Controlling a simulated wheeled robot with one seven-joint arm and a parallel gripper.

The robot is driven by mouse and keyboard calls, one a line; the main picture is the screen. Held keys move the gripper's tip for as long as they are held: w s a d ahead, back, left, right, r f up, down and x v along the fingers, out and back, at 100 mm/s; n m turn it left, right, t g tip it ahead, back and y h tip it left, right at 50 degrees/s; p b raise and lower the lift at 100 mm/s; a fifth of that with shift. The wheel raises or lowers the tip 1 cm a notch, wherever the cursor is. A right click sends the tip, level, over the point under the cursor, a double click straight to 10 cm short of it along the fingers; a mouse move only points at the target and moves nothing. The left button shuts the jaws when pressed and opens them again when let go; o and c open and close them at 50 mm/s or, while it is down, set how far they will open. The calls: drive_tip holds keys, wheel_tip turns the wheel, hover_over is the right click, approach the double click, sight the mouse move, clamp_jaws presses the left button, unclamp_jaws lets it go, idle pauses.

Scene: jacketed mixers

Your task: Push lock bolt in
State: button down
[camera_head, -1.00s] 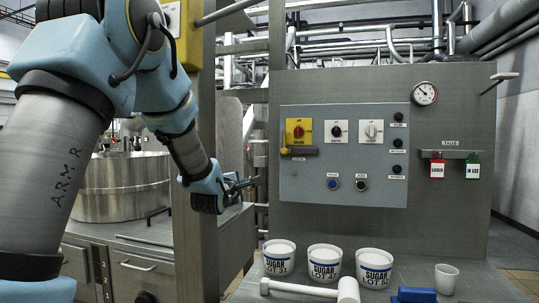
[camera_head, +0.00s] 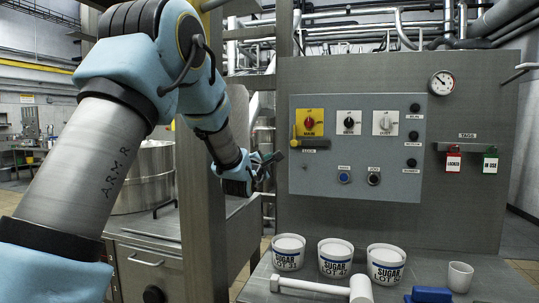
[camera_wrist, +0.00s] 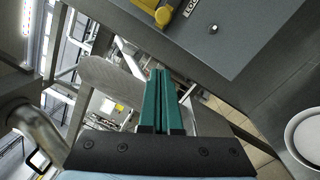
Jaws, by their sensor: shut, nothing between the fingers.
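The yellow lock bolt (camera_head: 294,137) sits on the grey control panel, at the left end of a dark bar just below the yellow plate of the red switch (camera_head: 309,122). In the wrist view, yellow parts of it (camera_wrist: 163,16) show at the top edge, beside a partly cut-off "LOC" label. My gripper (camera_head: 275,158) is left of the panel and a little lower than the bolt, apart from it. Its teal fingers (camera_wrist: 160,75) are shut together and empty, pointing toward the yellow parts in the wrist view. How far in the bolt sits is hard to tell.
A steel post (camera_head: 202,210) stands left of my gripper. Red and green tags (camera_head: 453,162) hang at right.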

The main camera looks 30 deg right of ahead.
sight(295, 136)
drive_tip(key=w+d+r+p, duration=0.2)
drive_tip(key=d+p, duration=0.3)
drive_tip(key=d, duration=0.2)
drive_tip(key=shift+w+r, duration=0.15)
drive_tip(key=shift+r, duration=0.05)
drive_tip(key=shift+d, duration=0.15)
drive_tip(key=s+d+b, duration=0.3)
drive_tip(key=b, duration=0.1)
drive_tip(key=shift+b, duration=0.35)
